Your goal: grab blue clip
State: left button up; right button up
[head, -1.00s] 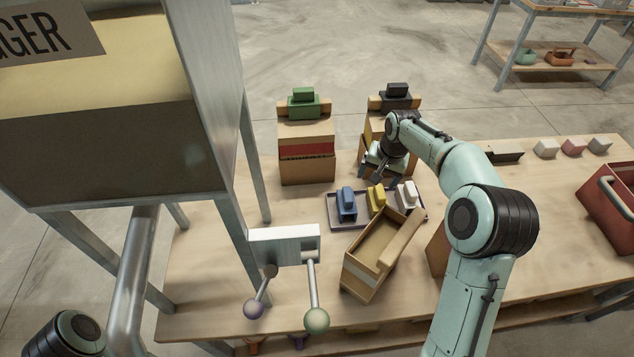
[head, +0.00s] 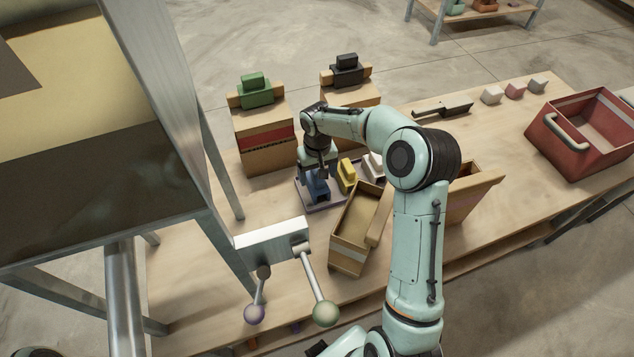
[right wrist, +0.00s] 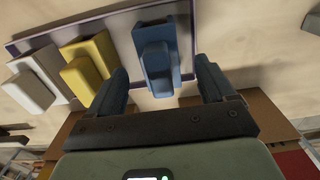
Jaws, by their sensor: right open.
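The blue clip (head: 318,190) stands at the left end of a dark tray (head: 310,209) on the wooden table. My right gripper (head: 317,172) points down at it from above and partly hides it. In the right wrist view the blue clip (right wrist: 157,62) lies between the two open fingers of my right gripper (right wrist: 163,76), with a gap on each side. The fingers do not close on it. A yellow clip (head: 346,174) and a white clip (head: 373,164) stand beside it on the tray. My left gripper is out of view.
An open cardboard box (head: 345,250) stands just in front of the tray. Closed boxes with a green clip (head: 256,91) and a black clip (head: 347,70) stand behind. A lever unit (head: 272,245) is at front left, a red bin (head: 590,130) at right.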

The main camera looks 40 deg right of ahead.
notch_tip(320, 180, down, 5)
jog(key=shift+w+d, duration=0.1)
jog(key=shift+w, duration=0.05)
jog(key=c, duration=1)
jog(key=shift+c, duration=0.2)
jog(key=shift+r, duration=0.15)
